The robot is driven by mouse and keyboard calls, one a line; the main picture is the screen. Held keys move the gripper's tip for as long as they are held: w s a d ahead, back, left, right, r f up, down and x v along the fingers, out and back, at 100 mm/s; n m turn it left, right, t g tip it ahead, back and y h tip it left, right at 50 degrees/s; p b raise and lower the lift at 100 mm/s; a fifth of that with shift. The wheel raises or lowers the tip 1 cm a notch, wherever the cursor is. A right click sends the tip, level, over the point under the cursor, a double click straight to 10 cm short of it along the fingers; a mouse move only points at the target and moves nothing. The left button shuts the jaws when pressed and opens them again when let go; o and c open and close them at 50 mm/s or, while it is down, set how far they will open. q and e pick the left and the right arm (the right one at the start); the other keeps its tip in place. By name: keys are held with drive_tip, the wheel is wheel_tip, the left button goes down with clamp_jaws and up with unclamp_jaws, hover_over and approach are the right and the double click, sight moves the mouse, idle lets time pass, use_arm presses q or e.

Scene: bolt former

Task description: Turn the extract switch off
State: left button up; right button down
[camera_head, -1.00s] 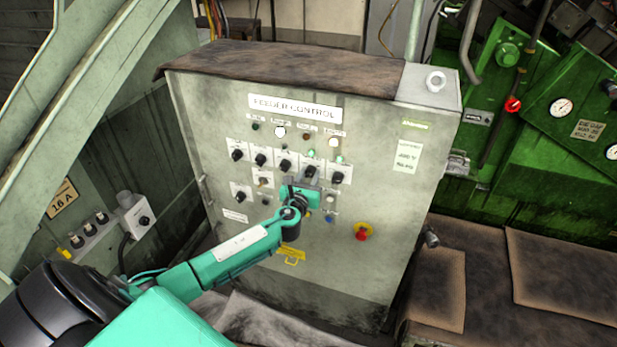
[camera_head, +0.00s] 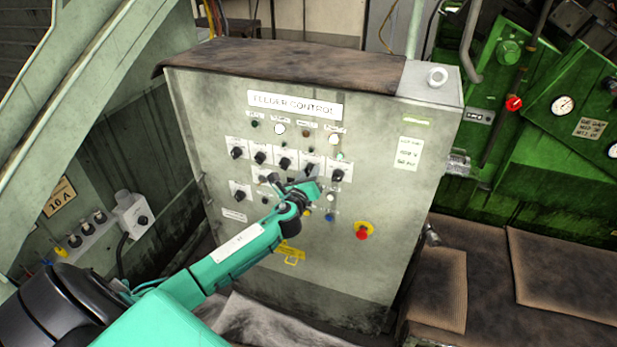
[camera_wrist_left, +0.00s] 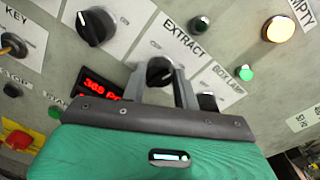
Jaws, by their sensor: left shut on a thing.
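The extract switch (camera_wrist_left: 160,71) is a black rotary knob on a white plate marked EXTRACT in the left wrist view. My left gripper (camera_wrist_left: 159,84) has one finger on each side of this knob and is shut on it. The fingers hide part of the knob. In the head view my left gripper (camera_head: 310,183) is at the front of the feeder control cabinet (camera_head: 370,255), at the lower edge of the knob row. The extract switch is hard to make out there. My right gripper is in neither view.
Other black knobs sit close by, such as one at the upper left (camera_wrist_left: 95,26) and a key switch (camera_wrist_left: 14,44). A red emergency stop button (camera_head: 362,233) is at the lower right of the panel. A green machine (camera_head: 560,140) stands to the right.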

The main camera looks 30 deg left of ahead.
use_arm(q)
drive_tip(key=n+b, duration=0.1)
drive_tip(key=n, duration=0.5)
drive_tip(key=shift+a+h, duration=0.1)
drive_tip(key=shift+h, duration=0.2)
drive_tip(key=n, duration=0.4)
drive_tip(key=shift+b, duration=0.4)
drive_tip(key=shift+r+n, duration=0.1)
drive_tip(key=shift+n, duration=0.7)
drive_tip(key=o, duration=1)
drive_tip(key=shift+h, duration=0.4)
